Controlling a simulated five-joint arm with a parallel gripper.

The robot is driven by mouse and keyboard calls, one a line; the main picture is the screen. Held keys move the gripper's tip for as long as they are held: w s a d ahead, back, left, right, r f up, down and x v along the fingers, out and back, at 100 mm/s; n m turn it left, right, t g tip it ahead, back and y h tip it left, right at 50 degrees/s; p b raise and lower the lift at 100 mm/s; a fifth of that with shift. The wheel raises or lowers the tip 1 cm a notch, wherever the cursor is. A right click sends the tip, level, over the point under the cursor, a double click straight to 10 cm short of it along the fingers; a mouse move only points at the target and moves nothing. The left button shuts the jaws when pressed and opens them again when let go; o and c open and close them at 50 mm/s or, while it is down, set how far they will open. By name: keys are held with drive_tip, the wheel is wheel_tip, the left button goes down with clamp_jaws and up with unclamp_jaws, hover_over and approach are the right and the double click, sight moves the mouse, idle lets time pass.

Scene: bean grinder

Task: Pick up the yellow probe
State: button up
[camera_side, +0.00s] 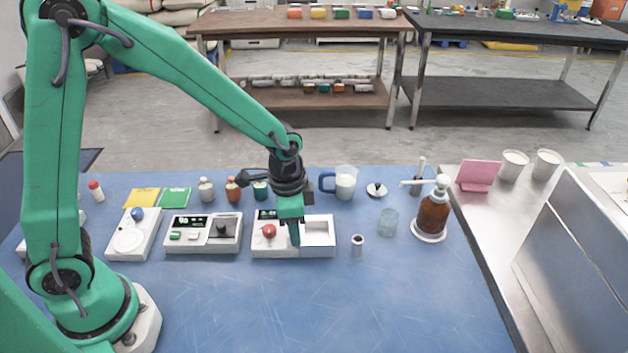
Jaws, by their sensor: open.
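I cannot make out a yellow probe in this view; it may be too small or hidden behind my gripper. My gripper (293,232) is open and points down over the middle of a white device (318,247). This device has a red knob (269,230) on its left and an open recess on its right. The fingers hide part of the device between knob and recess. I see nothing held in the fingers. A flat yellow card (141,199) lies at the back left of the blue table.
Left of the device stand another white panel (184,246) and a white scale-like unit (127,243). A blue-handled jug (345,184), a small cup (357,244), a clear glass (388,224) and a brown pump bottle (433,214) stand right. The front of the blue table (380,310) is clear.

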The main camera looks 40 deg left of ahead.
clamp_jaws()
idle(0.3)
drive_tip(key=shift+r, duration=0.75)
drive_tip(key=r, duration=0.3)
drive_tip(key=shift+s+d+r, duration=0.1)
drive_tip(key=shift+s+d, duration=0.25)
drive_tip(key=shift+d, duration=0.05)
drive_tip(key=s+d+r, duration=0.6)
drive_tip(key=s+d, duration=0.1)
drive_tip(key=shift+s+d+r, duration=0.2)
drive_tip(key=shift+s, duration=0.15)
